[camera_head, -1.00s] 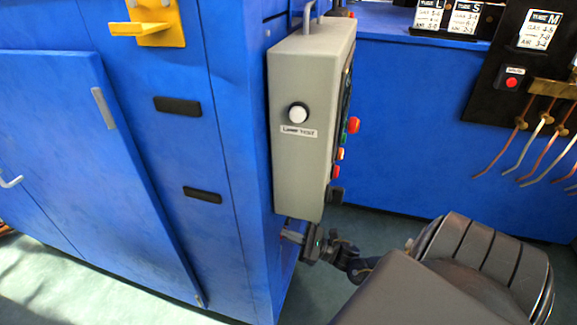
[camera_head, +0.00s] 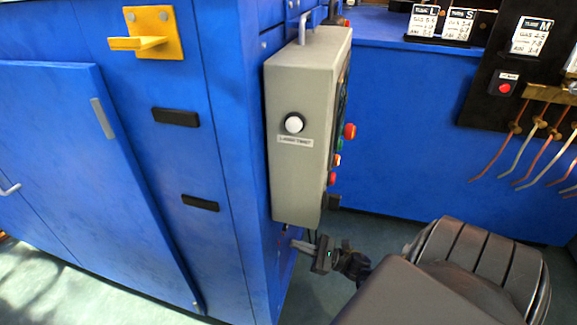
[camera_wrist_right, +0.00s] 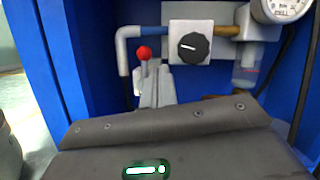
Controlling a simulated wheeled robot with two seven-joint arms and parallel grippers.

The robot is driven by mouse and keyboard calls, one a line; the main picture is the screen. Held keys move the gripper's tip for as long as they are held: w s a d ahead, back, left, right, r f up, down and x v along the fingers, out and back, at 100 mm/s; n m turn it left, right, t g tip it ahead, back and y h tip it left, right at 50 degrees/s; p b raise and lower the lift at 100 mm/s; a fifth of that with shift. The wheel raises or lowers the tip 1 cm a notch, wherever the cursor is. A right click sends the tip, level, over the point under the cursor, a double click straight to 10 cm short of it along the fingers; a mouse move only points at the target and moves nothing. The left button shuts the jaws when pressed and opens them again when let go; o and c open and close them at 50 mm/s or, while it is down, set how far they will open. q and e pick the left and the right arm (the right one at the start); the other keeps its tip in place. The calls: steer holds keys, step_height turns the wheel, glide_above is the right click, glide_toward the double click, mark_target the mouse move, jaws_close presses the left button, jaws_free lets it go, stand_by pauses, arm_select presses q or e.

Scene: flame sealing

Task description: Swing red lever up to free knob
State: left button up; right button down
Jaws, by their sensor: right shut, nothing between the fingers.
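In the right wrist view, the red ball of the lever (camera_wrist_right: 145,53) shows just above and beyond my right fingertips. Its stem is mostly hidden behind the fingers, and I cannot tell whether they touch. The black knob (camera_wrist_right: 193,46) with a white pointer mark sits on a pale square block, right of the red ball. My right gripper (camera_wrist_right: 156,70) is shut and empty. In the head view, my right gripper (camera_head: 298,245) is low beside the blue cabinet, below the grey control box. The lever and knob are hidden there. My left gripper is out of view.
The grey control box (camera_head: 295,160) overhangs above my right gripper. The blue cabinet (camera_head: 225,150) stands to its left. In the wrist view, a pipe (camera_wrist_right: 130,32) and a gauge (camera_wrist_right: 285,8) flank the knob. Open floor (camera_head: 350,215) lies right of the box.

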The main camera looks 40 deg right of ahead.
steer(key=v, duration=0.6)
steer(key=shift+s+d, duration=0.1)
steer(key=shift+s, duration=0.05)
stand_by(0.4)
